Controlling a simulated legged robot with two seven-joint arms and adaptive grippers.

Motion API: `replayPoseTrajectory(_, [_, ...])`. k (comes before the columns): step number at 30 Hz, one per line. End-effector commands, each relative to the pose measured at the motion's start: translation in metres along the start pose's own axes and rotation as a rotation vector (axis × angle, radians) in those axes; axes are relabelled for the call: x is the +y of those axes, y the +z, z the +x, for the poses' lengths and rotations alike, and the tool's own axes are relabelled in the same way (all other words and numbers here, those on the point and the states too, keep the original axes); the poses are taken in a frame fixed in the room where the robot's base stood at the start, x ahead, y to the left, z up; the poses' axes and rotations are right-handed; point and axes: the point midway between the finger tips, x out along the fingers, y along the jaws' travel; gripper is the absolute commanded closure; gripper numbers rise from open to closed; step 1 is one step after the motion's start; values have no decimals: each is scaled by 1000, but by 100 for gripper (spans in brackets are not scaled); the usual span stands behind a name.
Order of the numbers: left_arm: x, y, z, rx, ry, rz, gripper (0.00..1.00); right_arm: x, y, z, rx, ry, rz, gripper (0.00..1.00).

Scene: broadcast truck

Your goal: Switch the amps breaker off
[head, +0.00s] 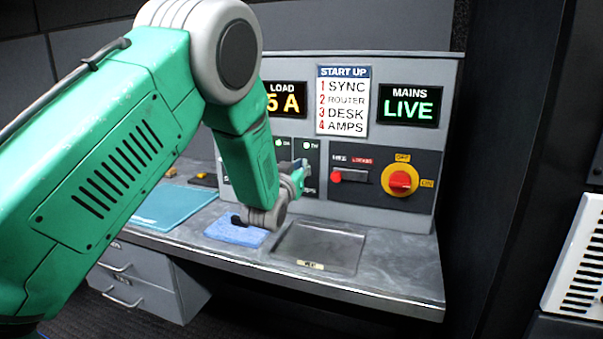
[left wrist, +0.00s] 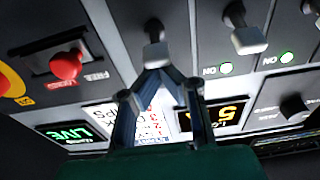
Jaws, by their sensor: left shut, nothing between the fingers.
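The breaker panel (head: 312,155) stands at the back of the desk, with a partly covered label ending in "MPS" below my left gripper (head: 300,172). In the left wrist view, turned upside down, a grey breaker lever (left wrist: 153,35) nearest the red knob is straight ahead of my left gripper (left wrist: 156,72). The gripper's fingers are shut and empty, their tips close to the lever's end. I cannot tell whether they touch. A green light (head: 306,145) is lit above the gripper in the head view. My right gripper is not in view.
Another lever (left wrist: 247,38) stands beside it, with lit green ON lights (left wrist: 227,68) nearby. The red knob (head: 336,175) and rotary mains switch (head: 403,180) are to the right. A blue sponge (head: 235,232) and shallow tray (head: 345,234) lie on the desk below.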

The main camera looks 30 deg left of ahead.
Motion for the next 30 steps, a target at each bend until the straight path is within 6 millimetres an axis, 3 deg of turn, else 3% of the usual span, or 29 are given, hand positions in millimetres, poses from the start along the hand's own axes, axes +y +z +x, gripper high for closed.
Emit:
replayPoseTrajectory(1, [0, 11, -2, 30, 0, -1, 100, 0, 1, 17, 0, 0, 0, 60])
replayPoseTrajectory(3, [0, 14, -4, 80, 0, -1, 100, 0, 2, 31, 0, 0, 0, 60])
replayPoseTrajectory(9, [-1, 21, -7, 228, -2, -1, 100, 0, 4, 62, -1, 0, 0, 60])
replayPoseTrajectory(13, [0, 12, -7, 236, -1, 0, 100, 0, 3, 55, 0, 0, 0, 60])
replayPoseTrajectory(20, [0, 15, -13, 233, -1, -1, 100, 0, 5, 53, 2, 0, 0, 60])
replayPoseTrajectory(24, [-1, 24, -34, 229, -2, 0, 100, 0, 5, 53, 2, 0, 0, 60])
replayPoseTrajectory(30, [0, 17, -83, 232, -1, -1, 100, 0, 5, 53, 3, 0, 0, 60])
